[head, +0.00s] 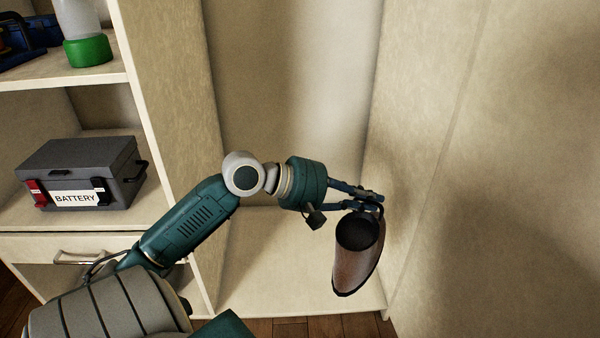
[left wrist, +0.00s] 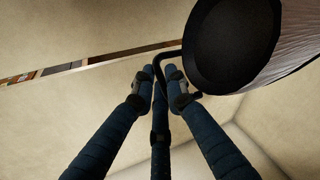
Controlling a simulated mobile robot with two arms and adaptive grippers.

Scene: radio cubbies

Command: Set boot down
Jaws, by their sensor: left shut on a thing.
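A brown boot with a dark opening (head: 354,258) hangs from my left gripper (head: 374,200) in the head view. The gripper is shut on the boot's upper edge, at what looks like a thin black loop. The boot is in front of the cubby floor (head: 262,270), near the cubby's right wall; I cannot tell whether it touches the floor. In the left wrist view my left gripper (left wrist: 164,82) has its fingers closed around the black loop, and the boot (left wrist: 245,45) fills the upper right. My right gripper is not in view.
A grey battery box (head: 80,172) stands on a shelf at left, below a clear container with a green base (head: 88,45). A divider panel (head: 172,120) separates these shelves from the cubby. The cubby floor left of the boot is clear.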

